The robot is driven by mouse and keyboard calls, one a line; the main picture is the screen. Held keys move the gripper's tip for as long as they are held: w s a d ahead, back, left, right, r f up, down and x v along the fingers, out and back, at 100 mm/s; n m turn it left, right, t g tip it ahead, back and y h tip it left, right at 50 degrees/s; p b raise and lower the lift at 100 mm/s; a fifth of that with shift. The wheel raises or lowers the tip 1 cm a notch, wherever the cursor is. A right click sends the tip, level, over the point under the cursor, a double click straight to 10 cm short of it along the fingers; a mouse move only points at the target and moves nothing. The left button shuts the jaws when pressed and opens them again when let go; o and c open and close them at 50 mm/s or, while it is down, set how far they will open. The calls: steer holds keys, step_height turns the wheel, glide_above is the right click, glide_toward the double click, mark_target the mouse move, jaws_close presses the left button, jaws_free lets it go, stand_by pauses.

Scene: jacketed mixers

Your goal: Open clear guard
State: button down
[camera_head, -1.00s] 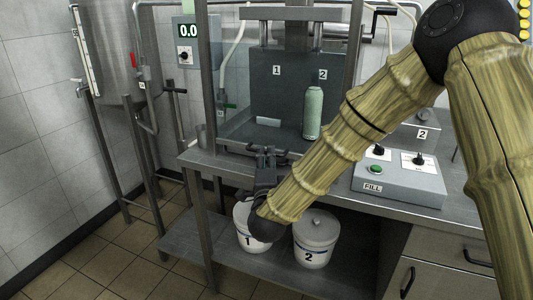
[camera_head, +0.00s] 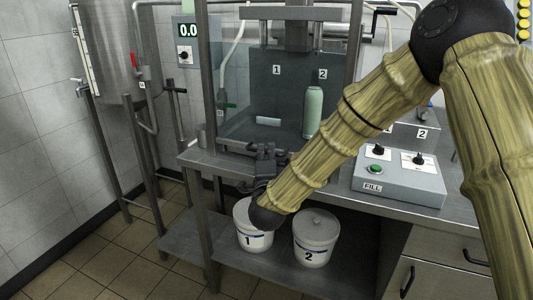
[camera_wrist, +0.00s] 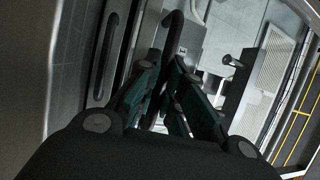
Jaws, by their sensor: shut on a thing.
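The clear guard (camera_head: 235,128) is a see-through panel across the front of the filling station. Its lower edge is near the steel worktop, and its dark handle is largely hidden behind my gripper in the head view. My gripper (camera_head: 267,155) is at that lower edge, in front of the station. In the wrist view my gripper (camera_wrist: 163,88) has its green-padded fingers closed around a dark curved handle (camera_wrist: 172,28). Its exact hold is partly hidden by the fingers.
A pale green bottle (camera_head: 313,112) stands inside the station on the right. Lidded bucket 1 (camera_head: 252,238) and bucket 2 (camera_head: 315,240) stand on the lower shelf. The FILL control box (camera_head: 400,180) sits on the worktop to the right. A steel post (camera_head: 208,100) stands left of the guard.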

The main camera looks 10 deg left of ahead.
step_height(320, 180, up, 32)
steer(key=p, duration=0.9)
steer(key=c, duration=1.5)
jaws_free()
steer(key=shift+s, duration=0.1)
steer(key=v, duration=1.2)
